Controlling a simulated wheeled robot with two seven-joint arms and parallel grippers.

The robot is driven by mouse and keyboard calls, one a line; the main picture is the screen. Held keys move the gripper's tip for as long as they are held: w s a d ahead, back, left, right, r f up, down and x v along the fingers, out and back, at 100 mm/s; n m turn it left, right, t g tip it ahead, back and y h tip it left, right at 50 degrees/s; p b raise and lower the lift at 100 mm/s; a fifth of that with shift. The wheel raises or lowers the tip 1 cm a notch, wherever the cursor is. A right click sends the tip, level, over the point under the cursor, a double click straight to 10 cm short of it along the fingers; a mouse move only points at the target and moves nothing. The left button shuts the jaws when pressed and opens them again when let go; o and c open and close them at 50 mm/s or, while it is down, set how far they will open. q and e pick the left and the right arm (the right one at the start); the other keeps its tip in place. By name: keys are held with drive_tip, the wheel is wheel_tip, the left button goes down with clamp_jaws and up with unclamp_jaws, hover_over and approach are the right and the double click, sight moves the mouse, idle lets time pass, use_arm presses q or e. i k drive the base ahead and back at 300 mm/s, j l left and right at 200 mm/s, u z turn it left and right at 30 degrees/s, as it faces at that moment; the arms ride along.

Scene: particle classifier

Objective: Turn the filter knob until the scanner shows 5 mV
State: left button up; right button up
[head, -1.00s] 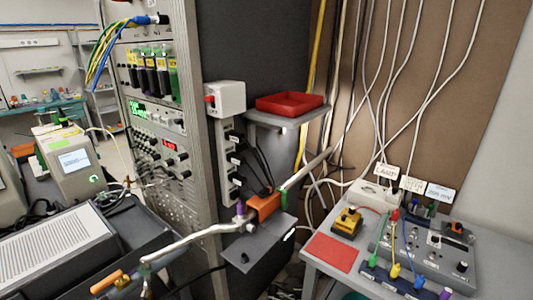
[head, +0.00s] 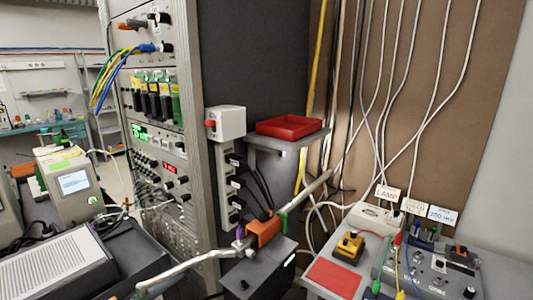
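The tall grey instrument rack (head: 205,190) stands left of centre with its front panel facing left. On it are a green-lit display (head: 139,133) and, below, a module with a small red-lit display (head: 170,169). I cannot read the digits on either. Small dark knobs sit around the red display, one of them at its lower right (head: 184,180). A larger black knob (head: 165,46) is near the top of the rack, beside an orange-and-black part (head: 132,24). I cannot tell which knob is the filter knob or which display is the scanner. Neither gripper is in view.
A metal tube (head: 190,264) runs diagonally through an orange block (head: 265,230) in front of the rack. A red tray (head: 290,125) sits on a shelf. At right, a table holds a yellow-black box (head: 348,246), a red mat (head: 333,279) and a grey control box (head: 436,268).

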sight(161, 18)
drive_tip(key=j+u, duration=0.1)
drive_tip(key=j, duration=0.6)
drive_tip(key=i+j, duration=0.15)
drive_tip(key=j, duration=0.5)
drive_tip(key=j+u, duration=0.15)
drive_tip(key=j, duration=0.55)
drive_tip(key=i+l+z, duration=0.1)
drive_tip(key=z, duration=0.35)
drive_tip(key=i+l+z, duration=0.1)
drive_tip(key=l+z, duration=0.15)
drive_tip(key=z, duration=0.15)
